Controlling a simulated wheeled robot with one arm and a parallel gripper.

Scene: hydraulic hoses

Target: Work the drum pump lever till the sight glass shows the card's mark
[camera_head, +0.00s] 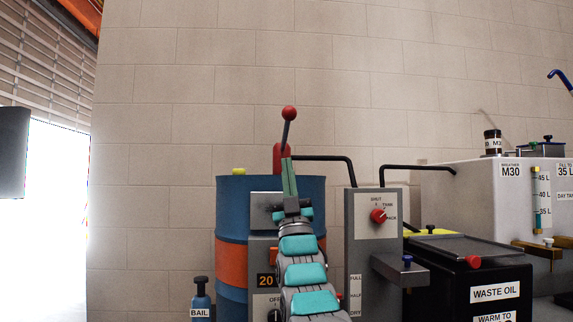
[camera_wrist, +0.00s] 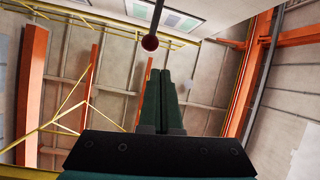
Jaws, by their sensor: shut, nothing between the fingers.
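The drum pump lever (camera_head: 287,128) is a dark rod with a red ball knob, standing nearly upright on a red pump body (camera_head: 279,158) on top of the blue and orange drum (camera_head: 231,212). My gripper (camera_head: 287,162) points up in front of the drum, below the knob, with its fingers together and empty. In the wrist view my gripper's green fingers (camera_wrist: 163,75) lie side by side, and the lever's knob (camera_wrist: 150,42) shows just past their tips, apart from them in the picture. The sight glass (camera_head: 536,200) is a tube on the grey day tank (camera_head: 457,180), marked 45, 40 and 35 L.
A grey panel (camera_head: 361,240) with a red selector knob (camera_head: 378,216) stands right of my arm, with a black pipe (camera_head: 335,158) from the pump above it. A black waste oil box (camera_head: 452,285) is at lower right. A label reading 35 L (camera_head: 565,170) is at the right edge.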

